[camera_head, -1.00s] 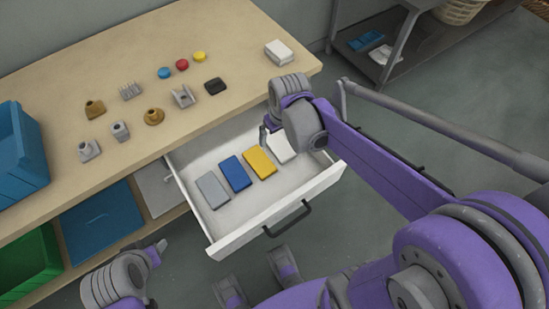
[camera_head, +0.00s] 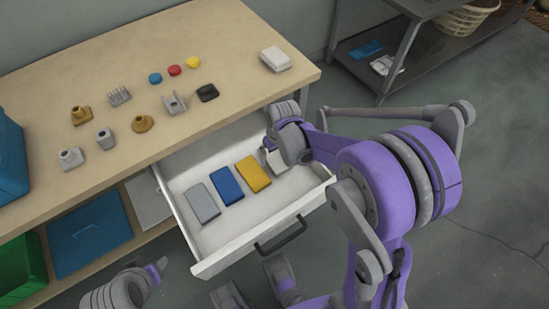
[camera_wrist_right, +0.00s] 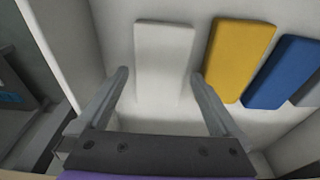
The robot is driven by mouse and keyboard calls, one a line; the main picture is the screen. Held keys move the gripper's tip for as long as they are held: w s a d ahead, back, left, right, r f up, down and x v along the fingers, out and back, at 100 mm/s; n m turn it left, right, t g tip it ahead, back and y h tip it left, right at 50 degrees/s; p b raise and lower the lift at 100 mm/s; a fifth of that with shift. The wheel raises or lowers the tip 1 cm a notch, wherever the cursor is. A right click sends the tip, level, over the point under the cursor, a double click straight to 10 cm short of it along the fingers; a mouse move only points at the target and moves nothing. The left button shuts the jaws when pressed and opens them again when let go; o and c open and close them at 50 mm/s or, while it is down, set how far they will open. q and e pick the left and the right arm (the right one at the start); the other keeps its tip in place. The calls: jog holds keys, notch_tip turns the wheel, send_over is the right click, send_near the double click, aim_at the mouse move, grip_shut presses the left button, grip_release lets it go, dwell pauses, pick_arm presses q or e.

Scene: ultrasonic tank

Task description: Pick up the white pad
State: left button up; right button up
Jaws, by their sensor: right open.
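The white pad (camera_wrist_right: 163,62) lies flat in the open white drawer (camera_head: 227,242), at the right end of a row of pads. In the head view it (camera_head: 274,162) is mostly hidden behind my right gripper. My right gripper (camera_wrist_right: 158,84) is open, and its two fingers stand on either side of the pad's near end in the wrist view. In the head view the right gripper (camera_head: 270,148) is low over the drawer's right part. My left gripper (camera_head: 160,266) is at the lower left, in front of the bench; its jaws are too small to read.
A yellow pad (camera_head: 253,174), a blue pad (camera_head: 226,186) and a grey pad (camera_head: 201,203) lie left of the white one. The drawer wall is close on the right. A white box (camera_head: 276,58) and several small parts stand on the bench top (camera_head: 215,35).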

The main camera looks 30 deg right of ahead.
jog(key=shift+w+f, duration=0.1)
jog(key=shift+f, duration=0.55)
jog(key=c, duration=1.1)
